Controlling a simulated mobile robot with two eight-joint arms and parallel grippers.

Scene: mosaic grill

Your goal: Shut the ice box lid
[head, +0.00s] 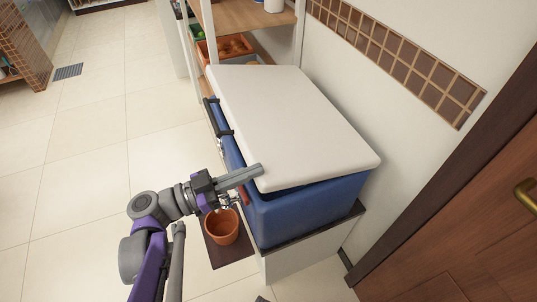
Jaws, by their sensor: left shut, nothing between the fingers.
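The blue ice box (305,212) stands on a low cabinet against the wall. Its white lid (285,115) lies over the top, with a dark gap between lid and box along the near edge, so it looks slightly raised there. My left gripper (258,171) is shut and empty. Its fingertips are at the lid's near left corner; I cannot tell whether they touch it. A black handle (217,117) is on the box's left side. My right gripper is not in view.
A terracotta pot (222,226) stands on a small dark shelf (232,252) below my left gripper. A shelf rack (240,18) stands behind the box. A brown door (470,235) is at the right.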

